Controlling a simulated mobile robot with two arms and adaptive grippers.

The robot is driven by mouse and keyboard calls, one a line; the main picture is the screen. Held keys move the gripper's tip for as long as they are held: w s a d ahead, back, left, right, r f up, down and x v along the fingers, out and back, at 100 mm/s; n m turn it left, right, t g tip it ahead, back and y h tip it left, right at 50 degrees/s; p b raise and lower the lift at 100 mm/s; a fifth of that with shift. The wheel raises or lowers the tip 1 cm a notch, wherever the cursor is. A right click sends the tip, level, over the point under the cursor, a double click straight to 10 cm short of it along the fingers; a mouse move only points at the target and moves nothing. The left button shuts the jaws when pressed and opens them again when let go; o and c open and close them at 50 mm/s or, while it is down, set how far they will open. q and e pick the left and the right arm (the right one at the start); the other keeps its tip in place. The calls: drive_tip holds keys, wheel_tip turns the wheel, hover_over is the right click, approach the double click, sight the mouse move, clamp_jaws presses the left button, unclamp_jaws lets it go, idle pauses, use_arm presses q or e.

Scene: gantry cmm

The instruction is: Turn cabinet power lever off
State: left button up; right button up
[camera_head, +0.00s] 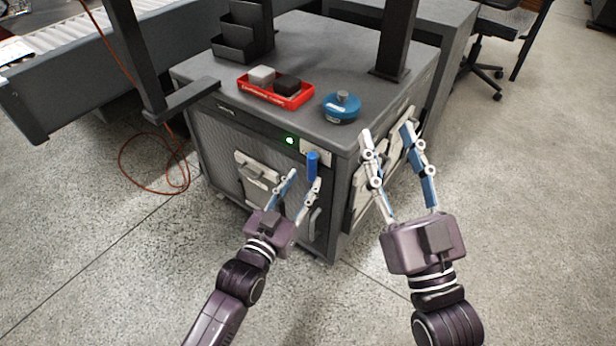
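The grey cabinet (225,133) stands in the middle of the view. Its power lever, with a blue handle (312,165), is on the upper right of the front face and points roughly up and down. A light plate (322,150) sits behind the lever, and a green lamp (290,141) glows to its left. My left gripper (304,175) is open in front of the cabinet, its fingertips just below and around the lever's handle; I cannot tell whether they touch it. My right gripper (386,131) is open and empty near the cabinet's right front corner.
A red tray (262,96) with blocks and a blue round object (341,108) are on the cabinet top. Dark posts (394,40) rise from it. A conveyor (60,70) and orange cable (150,190) are at left, a chair (497,30) at upper right. The right floor is clear.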

sight(310, 172)
use_arm(q)
drive_tip(key=shift+b+x, duration=0.45)
drive_tip(key=shift+x, duration=1.35)
use_arm(e)
drive_tip(key=s+r+t, duration=0.3)
drive_tip(key=r, duration=0.2)
drive_tip(key=shift+s+d+y, duration=0.2)
drive_tip(key=shift+s+y, duration=0.15)
drive_tip(key=shift+y, duration=0.05)
use_arm(q)
clamp_jaws()
